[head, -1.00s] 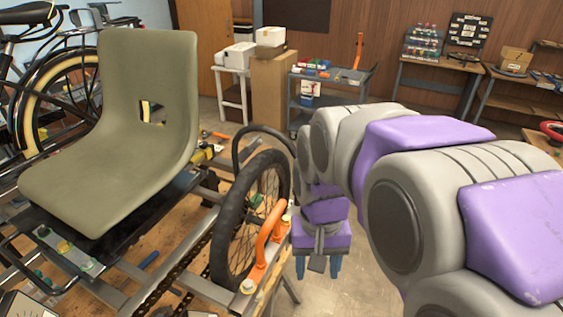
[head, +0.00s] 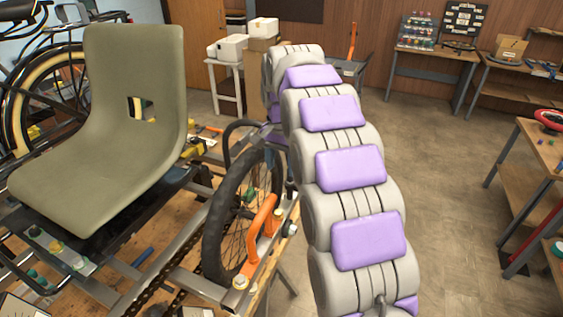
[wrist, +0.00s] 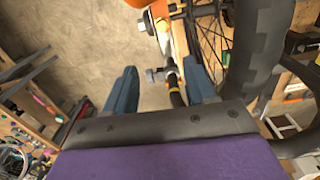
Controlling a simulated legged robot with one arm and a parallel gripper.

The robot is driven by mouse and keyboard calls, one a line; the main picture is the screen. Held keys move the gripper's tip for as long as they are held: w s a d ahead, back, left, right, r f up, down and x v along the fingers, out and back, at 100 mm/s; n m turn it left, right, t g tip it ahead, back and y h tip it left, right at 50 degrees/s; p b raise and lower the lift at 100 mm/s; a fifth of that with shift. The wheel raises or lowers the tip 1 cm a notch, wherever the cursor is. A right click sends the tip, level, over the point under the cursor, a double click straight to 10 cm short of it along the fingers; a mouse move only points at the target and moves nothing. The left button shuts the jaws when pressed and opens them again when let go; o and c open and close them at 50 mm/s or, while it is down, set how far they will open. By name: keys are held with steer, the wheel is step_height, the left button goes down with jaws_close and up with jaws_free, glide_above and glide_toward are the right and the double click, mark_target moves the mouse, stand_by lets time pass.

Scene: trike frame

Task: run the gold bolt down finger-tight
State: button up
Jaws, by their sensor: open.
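My gripper (wrist: 159,68) is open in the wrist view, its two blue fingers spread apart. A small grey bolt-like piece (wrist: 152,75) shows between the fingers, beside a dark rod with a gold band (wrist: 172,82). I cannot tell whether either is the gold bolt, or whether a finger touches them. In the head view, pale gold bolt heads (head: 241,282) sit at the ends of the orange handle (head: 263,232) on the trike frame. My gripper is hidden there behind my arm and the wheel.
The spoked wheel (head: 216,243) stands close beside my arm; its tire (wrist: 262,45) also shows right of the fingers. The olive seat (head: 140,80) is on the frame at left. A white stand (head: 229,88) is behind. Open floor (head: 450,150) lies to the right.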

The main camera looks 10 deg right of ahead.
steer(key=b, duration=0.1)
glide_toward(278, 212)
step_height(278, 212, down, 8)
steer(key=shift+d+r+b, duration=0.1)
steer(key=shift+r+b, duration=0.05)
steer(key=shift+b, duration=0.6)
steer(key=shift+w+a+f, duration=0.1)
steer(key=shift+a+f, duration=0.3)
steer(key=shift+f, duration=0.1)
steer(key=shift+d, duration=0.4)
steer(key=shift+c, duration=0.2)
steer(key=shift+d, duration=0.1)
steer(key=shift+c, duration=0.7)
steer(key=c, duration=0.8)
steer(key=shift+m+p, duration=0.4)
steer(key=shift+m, duration=0.4)
steer(key=shift+c, duration=0.2)
